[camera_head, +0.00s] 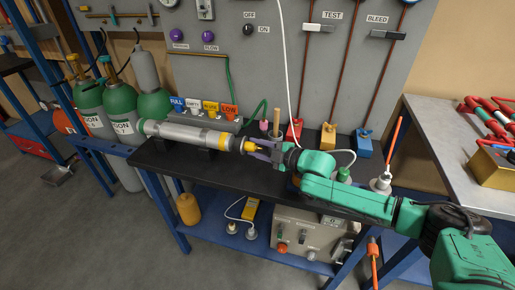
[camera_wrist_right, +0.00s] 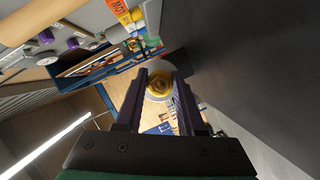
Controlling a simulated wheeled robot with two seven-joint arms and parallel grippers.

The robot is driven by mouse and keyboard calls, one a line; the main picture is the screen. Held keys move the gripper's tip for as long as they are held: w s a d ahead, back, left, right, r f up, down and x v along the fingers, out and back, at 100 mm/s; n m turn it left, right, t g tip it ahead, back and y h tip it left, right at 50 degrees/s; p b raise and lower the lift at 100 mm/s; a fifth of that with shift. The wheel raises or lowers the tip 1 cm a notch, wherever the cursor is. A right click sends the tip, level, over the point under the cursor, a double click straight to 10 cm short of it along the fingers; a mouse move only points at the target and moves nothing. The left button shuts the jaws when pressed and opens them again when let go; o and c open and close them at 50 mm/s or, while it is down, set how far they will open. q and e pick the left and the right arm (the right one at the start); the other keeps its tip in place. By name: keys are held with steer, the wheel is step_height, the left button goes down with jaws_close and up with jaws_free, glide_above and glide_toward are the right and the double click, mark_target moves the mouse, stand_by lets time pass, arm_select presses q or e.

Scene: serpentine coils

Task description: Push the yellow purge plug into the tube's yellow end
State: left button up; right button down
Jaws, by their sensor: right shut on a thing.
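The tube (camera_head: 185,134) is a silver cylinder lying along the black bench, with a green left end and a yellow band (camera_head: 217,140) towards its right end. The yellow purge plug (camera_head: 251,147) is at that yellow end, in line with the tube. My right gripper (camera_head: 259,149) reaches in from the right and is shut on the plug. In the right wrist view the plug (camera_wrist_right: 159,84) sits between the two dark fingers of the gripper (camera_wrist_right: 161,77), with a pale round end around it. How deep the plug sits in the tube is hidden. My left gripper is not in view.
A grey panel (camera_head: 250,50) with gauges and switches stands behind the bench. Coloured label tags (camera_head: 205,107), a red block (camera_head: 294,130), a yellow block (camera_head: 328,136) and a blue block (camera_head: 363,144) line the bench's back. Green gas cylinders (camera_head: 120,105) stand at the left.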

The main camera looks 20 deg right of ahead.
mark_target(245, 146)
stand_by(0.3)
steer(key=shift+w+a, duration=0.35)
steer(key=shift+a, duration=0.15)
steer(key=shift+w+a+b, duration=0.4)
steer(key=shift+a, duration=0.2)
steer(key=shift+a, duration=0.1)
steer(key=shift+w+a, duration=0.35)
steer(key=shift+a, duration=0.1)
steer(key=shift+c, duration=2.2)
jaws_free()
steer(key=shift+s, duration=0.1)
